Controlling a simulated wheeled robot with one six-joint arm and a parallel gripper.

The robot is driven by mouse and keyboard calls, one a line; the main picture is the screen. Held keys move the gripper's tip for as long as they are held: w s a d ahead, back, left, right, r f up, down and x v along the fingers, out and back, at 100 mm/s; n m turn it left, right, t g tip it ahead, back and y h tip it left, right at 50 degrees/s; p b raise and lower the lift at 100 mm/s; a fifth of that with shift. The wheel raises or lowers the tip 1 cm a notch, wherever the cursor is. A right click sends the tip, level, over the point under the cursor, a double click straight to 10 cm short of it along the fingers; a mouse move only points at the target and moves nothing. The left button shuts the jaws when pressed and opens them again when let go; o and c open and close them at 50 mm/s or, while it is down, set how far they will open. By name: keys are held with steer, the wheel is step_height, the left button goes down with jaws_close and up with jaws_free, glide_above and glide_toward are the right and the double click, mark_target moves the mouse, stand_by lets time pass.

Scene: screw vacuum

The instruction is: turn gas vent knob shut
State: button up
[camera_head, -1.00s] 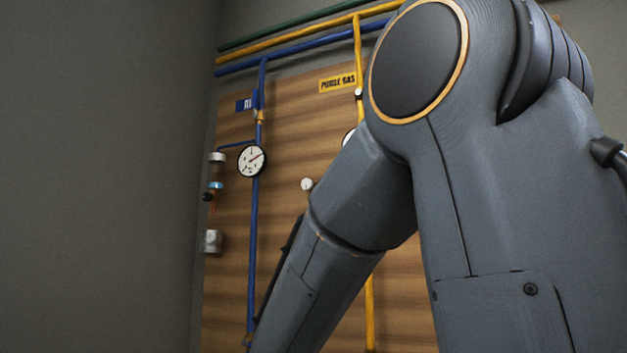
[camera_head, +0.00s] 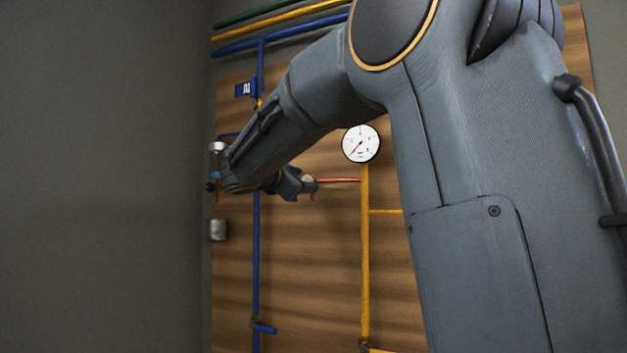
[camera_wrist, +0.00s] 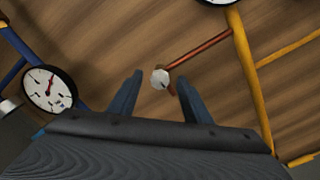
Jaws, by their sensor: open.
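A small pale round knob (camera_wrist: 160,78) shows in the wrist view at the end of a thin red-orange pipe (camera_wrist: 203,47), which branches off the yellow pipe. My gripper (camera_wrist: 157,80) is open, with its two dark fingers on either side of the knob in the picture. I cannot tell whether the fingers reach as far as the knob, and I see no contact. In the head view my gripper (camera_head: 308,187) is at the left end of the red-orange pipe (camera_head: 340,180), and the knob is largely hidden there.
A white gauge (camera_head: 361,144) sits on the yellow pipe (camera_head: 365,260). Another gauge (camera_wrist: 48,88) is at left in the wrist view, beside the blue pipe. The blue pipe (camera_head: 256,270) has a valve handle (camera_head: 264,328) low down. A wooden panel (camera_head: 310,270) backs everything.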

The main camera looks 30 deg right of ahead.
mark_target(314, 181)
steer(key=shift+p+x, duration=1.7)
steer(key=shift+x, duration=1.85)
